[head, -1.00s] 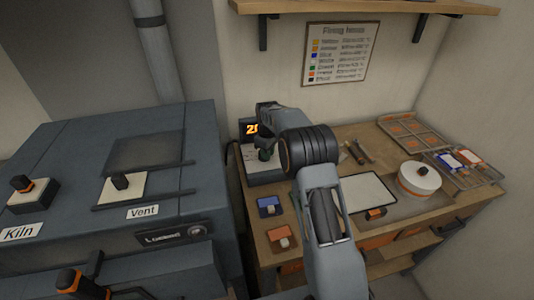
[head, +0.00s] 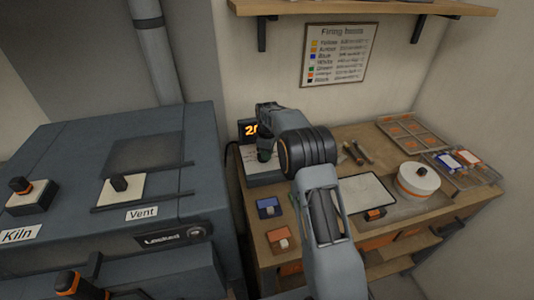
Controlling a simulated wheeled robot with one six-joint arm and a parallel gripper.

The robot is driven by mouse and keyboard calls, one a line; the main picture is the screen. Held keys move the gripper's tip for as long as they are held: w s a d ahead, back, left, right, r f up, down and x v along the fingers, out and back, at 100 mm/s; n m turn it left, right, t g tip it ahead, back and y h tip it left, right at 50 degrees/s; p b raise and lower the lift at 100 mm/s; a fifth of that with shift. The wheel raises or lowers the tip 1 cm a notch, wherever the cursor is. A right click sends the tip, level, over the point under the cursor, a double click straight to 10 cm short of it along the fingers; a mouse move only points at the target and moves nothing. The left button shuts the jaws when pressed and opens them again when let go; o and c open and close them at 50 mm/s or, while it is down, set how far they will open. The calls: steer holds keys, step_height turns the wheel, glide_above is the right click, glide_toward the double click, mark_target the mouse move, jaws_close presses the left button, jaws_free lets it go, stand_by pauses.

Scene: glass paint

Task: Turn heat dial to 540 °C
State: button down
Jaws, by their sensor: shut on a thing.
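The heat controller (head: 262,179) is a grey box with a pale top plate, at the left back corner of the wooden bench. Its dark display (head: 249,130) shows orange digits starting with "2"; my arm hides the rest. My gripper (head: 265,154) points down over the pale plate and is shut on the heat dial. The dial is mostly hidden by the fingers, so its pointer angle cannot be read.
The grey kiln (head: 110,150) with Kiln and Vent knobs stands left of the bench. Blue (head: 268,207) and orange (head: 281,236) pieces lie in front of the controller. A white round pot (head: 419,178) and trays stand right. A firing chart (head: 339,54) hangs behind.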

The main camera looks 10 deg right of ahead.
steer(key=c, duration=1)
jaws_free()
steer(key=shift+c, duration=0.2)
step_height(320, 180, up, 14)
steer(key=shift+b, duration=0.35)
